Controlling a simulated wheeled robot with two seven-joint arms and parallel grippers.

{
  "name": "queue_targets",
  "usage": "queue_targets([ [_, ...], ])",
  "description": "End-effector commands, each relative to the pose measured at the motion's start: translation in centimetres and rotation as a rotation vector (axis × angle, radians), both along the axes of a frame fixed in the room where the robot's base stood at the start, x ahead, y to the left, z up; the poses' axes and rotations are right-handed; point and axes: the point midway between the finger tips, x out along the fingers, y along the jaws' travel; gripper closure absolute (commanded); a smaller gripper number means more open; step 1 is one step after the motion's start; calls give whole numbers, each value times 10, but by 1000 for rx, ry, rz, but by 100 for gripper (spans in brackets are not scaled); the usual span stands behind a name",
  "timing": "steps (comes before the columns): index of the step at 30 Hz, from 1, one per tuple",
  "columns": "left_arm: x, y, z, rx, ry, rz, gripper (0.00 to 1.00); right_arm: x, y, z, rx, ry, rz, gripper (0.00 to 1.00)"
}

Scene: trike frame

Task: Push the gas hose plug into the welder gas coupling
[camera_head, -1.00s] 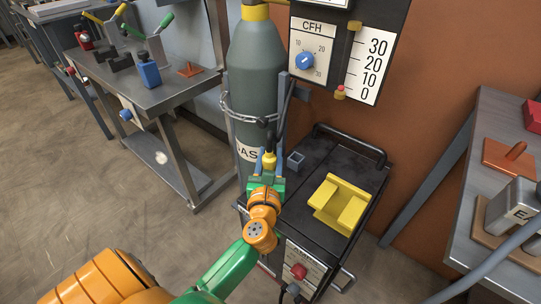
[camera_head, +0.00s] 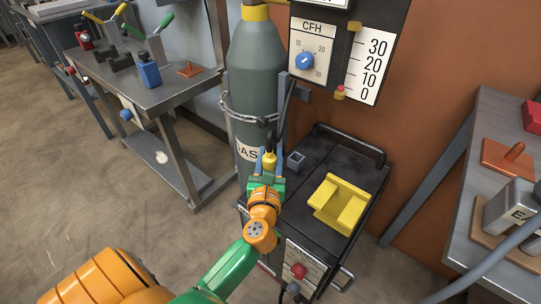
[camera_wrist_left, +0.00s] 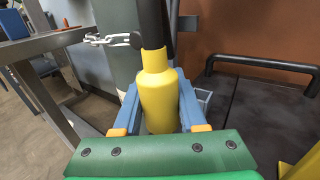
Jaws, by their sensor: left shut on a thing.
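The gas hose plug (camera_head: 269,160) is a yellow, bottle-shaped piece with a black hose (camera_head: 270,142) at its top. It also shows upright in the left wrist view (camera_wrist_left: 158,92). My left gripper (camera_head: 267,163) is shut on the plug, with one blue finger on each side. It is at the left edge of the black welder top. A small square blue-grey socket (camera_head: 296,160), which looks like the welder gas coupling, stands on the welder just right of the plug, apart from it. In the wrist view my right-hand finger partly hides it. The plug's lower end is hidden. My right gripper is not in view.
A grey gas cylinder (camera_head: 257,80) with a chain stands close behind the gripper. A yellow block (camera_head: 340,204) lies on the welder top (camera_head: 335,160), which has a black rail at the back. Metal benches stand at left and right.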

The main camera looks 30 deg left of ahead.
Motion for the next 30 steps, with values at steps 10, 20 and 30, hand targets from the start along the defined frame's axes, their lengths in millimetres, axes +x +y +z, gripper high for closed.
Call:
queue_targets([
  [10, 0, 0, 0, -1, 0, 1, 100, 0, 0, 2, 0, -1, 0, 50],
  [20, 0, 0, 0, 1, 0, 0, 100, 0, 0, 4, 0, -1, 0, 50],
  [30, 0, 0, -4, 0, 0, 0, 100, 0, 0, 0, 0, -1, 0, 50],
])
